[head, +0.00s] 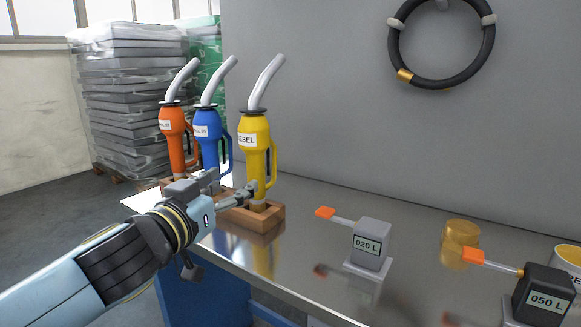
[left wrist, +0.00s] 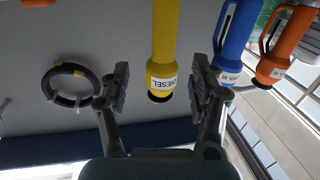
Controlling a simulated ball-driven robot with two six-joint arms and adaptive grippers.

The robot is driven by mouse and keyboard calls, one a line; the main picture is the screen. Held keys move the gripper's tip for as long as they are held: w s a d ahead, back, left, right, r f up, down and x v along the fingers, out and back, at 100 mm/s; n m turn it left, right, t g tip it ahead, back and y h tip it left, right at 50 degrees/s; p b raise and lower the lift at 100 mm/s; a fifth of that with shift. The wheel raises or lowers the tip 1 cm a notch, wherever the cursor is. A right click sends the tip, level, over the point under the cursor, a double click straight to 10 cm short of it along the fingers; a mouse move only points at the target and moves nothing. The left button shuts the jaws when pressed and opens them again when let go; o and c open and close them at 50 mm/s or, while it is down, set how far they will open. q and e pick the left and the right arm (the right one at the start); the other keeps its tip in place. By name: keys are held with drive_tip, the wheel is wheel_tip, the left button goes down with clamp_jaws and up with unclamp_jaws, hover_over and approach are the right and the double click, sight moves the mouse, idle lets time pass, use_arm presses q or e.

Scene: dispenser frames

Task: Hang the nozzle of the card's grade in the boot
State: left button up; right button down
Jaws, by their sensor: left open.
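The yellow nozzle (head: 254,145) labelled DIESEL stands upright in a wooden block (head: 262,215), its grey spout pointing up. A blue nozzle (head: 209,135) and an orange nozzle (head: 175,140) stand behind it to the left; their labels are only partly readable. My left gripper (head: 245,193) is open at the lower part of the yellow nozzle. In the left wrist view the yellow nozzle (left wrist: 165,45) shows between the open fingers (left wrist: 158,85); the fingers do not visibly touch it. No card or boot can be made out. My right gripper is not in view.
On the metal bench (head: 310,215) stand a grey 020 L block (head: 371,240) and a dark 050 L block (head: 543,295), each with an orange-tipped lever. A black hose ring (head: 407,62) hangs on the wall.

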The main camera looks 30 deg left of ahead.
sight(251, 172)
use_arm(q)
drive_tip(key=w, duration=0.2)
drive_tip(key=w+a+p, duration=0.1)
drive_tip(key=w, duration=0.1)
drive_tip(key=shift+w, duration=0.35)
drive_tip(key=shift+w+d, duration=0.1)
drive_tip(key=shift+w, duration=0.6)
drive_tip(key=w, duration=0.3)
drive_tip(key=w+a, duration=0.1)
drive_tip(key=shift+w+f+p, duration=0.25)
drive_tip(key=shift+f+p, duration=0.1)
drive_tip(key=shift+p, duration=0.05)
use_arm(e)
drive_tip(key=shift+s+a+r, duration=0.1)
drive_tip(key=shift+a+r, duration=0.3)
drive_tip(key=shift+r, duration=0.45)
